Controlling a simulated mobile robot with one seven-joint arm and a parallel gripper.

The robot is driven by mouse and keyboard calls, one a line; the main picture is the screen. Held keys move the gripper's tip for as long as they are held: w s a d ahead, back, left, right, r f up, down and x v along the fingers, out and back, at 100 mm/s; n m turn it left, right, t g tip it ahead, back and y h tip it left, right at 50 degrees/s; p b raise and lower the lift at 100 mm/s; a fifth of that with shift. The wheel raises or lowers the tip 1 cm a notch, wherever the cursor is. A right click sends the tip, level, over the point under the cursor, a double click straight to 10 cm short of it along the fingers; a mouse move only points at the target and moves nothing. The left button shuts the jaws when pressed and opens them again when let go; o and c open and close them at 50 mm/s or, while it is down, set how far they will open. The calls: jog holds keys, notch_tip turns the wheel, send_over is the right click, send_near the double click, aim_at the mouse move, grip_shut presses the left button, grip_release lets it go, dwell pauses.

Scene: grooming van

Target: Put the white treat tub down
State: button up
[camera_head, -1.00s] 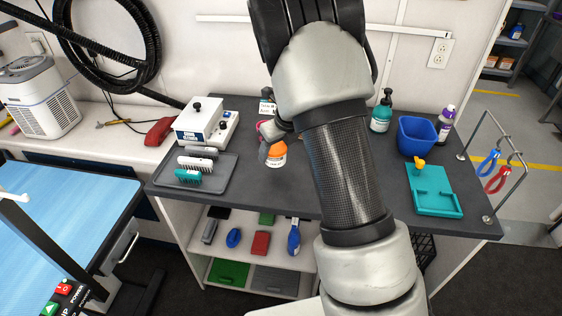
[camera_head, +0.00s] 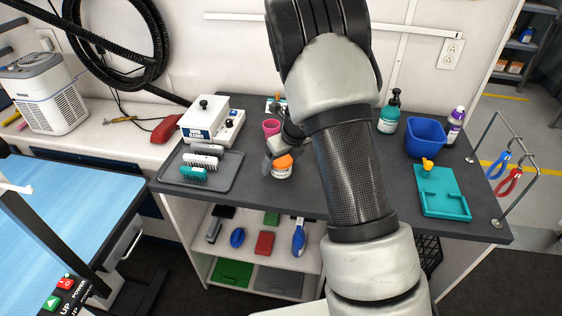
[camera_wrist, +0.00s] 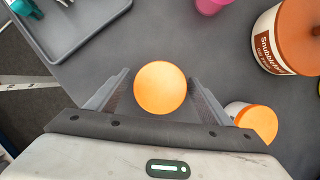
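The white treat tub (camera_head: 282,170) has an orange lid and a white body with an orange label. In the wrist view its round orange lid (camera_wrist: 160,88) sits between my two fingers, hiding its body. In the head view a grey finger of my gripper (camera_head: 268,161) is at the tub's left side. The tub is upright, low over or on the dark grey counter (camera_head: 305,192); I cannot tell whether its base touches.
A large white tub with orange lid (camera_wrist: 280,45) and a smaller one (camera_wrist: 256,120) stand close on the right in the wrist view. A pink cup (camera_head: 271,127) is behind. A grey brush tray (camera_head: 222,180) lies left. Bare counter lies in front.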

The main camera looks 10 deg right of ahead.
jog(key=s+r+n+p, duration=0.1)
jog(key=s+r+n, duration=0.3)
jog(key=r, duration=0.5)
jog(key=s+r+n+p, duration=0.25)
jog(key=s+r, duration=0.25)
jog(key=r, duration=0.5)
jog(key=s+r+n+h, duration=0.1)
jog(key=s+r+n, duration=0.4)
jog(key=s+n, duration=0.7)
jog(key=s+r+n+t, duration=0.1)
jog(key=s+r+n, duration=0.4)
jog(key=s+n, duration=0.7)
jog(key=shift+r+n+h+b, duration=0.2)
jog(key=shift+n+h+b, duration=0.25)
jog(key=shift+n, duration=0.1)
jog(key=shift+r, duration=0.1)
